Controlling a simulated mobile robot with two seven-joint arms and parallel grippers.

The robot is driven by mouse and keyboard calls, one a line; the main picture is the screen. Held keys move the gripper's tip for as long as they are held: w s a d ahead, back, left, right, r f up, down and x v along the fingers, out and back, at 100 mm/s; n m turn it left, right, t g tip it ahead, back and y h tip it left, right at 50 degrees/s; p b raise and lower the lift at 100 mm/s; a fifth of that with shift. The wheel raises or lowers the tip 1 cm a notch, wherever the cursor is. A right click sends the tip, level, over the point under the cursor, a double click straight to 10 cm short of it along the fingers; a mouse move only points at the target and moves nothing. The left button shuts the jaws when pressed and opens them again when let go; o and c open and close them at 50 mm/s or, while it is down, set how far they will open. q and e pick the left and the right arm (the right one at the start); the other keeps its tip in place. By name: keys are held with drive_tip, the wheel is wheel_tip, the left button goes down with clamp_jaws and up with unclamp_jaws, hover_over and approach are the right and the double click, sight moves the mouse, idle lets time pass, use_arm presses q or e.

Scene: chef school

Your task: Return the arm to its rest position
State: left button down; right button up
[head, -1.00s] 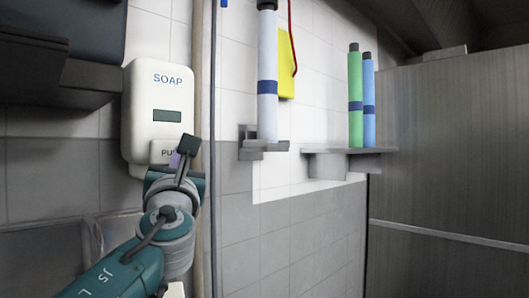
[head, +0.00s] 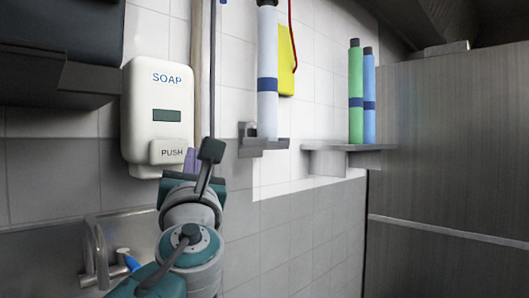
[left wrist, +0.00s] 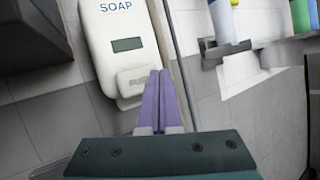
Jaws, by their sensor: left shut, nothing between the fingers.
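My left arm comes in from the bottom of the head view, with the left gripper (head: 192,160) raised in front of the wall, just right of the soap dispenser's PUSH bar. Its purple fingers are partly hidden behind the wrist. In the left wrist view the two purple fingers (left wrist: 159,100) are closed together with nothing between them. The white soap dispenser (head: 158,115) hangs on the tiled wall, and it also shows in the left wrist view (left wrist: 118,45). The fingers overlap the bar's right edge there; I cannot tell any contact. My right gripper is not in view.
A sink faucet (head: 95,255) stands at the lower left. Wall shelves hold a white-blue cylinder (head: 267,75), a green cylinder (head: 355,95) and a blue cylinder (head: 369,100). A dark unit (head: 60,50) hangs upper left. A grey panel (head: 450,150) fills the right.

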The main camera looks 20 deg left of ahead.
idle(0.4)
use_arm(q)
drive_tip(key=s+a+f+n+g+h+p, duration=0.1)
drive_tip(key=s+f+n+g+h+p, duration=0.1)
drive_tip(key=s+f+n+g+p, duration=0.5)
drive_tip(key=s+a+f+n+g+h+p, duration=0.15)
drive_tip(key=s+f+n, duration=0.25)
drive_tip(key=s+n, duration=0.7)
drive_tip(key=s+d+f+n+g+h+p, duration=0.3)
drive_tip(key=s+d+n+g+h+p, duration=0.25)
drive_tip(key=s+d+n+h, duration=0.6)
wheel_tip(320, 180, up, 38)
drive_tip(key=s+d+y+p, duration=0.1)
drive_tip(key=s+d+p, duration=0.1)
drive_tip(key=p, duration=3.5)
drive_tip(key=shift+s+d+m, duration=0.25)
drive_tip(key=shift+d+m, duration=0.1)
drive_tip(key=shift+d, duration=0.05)
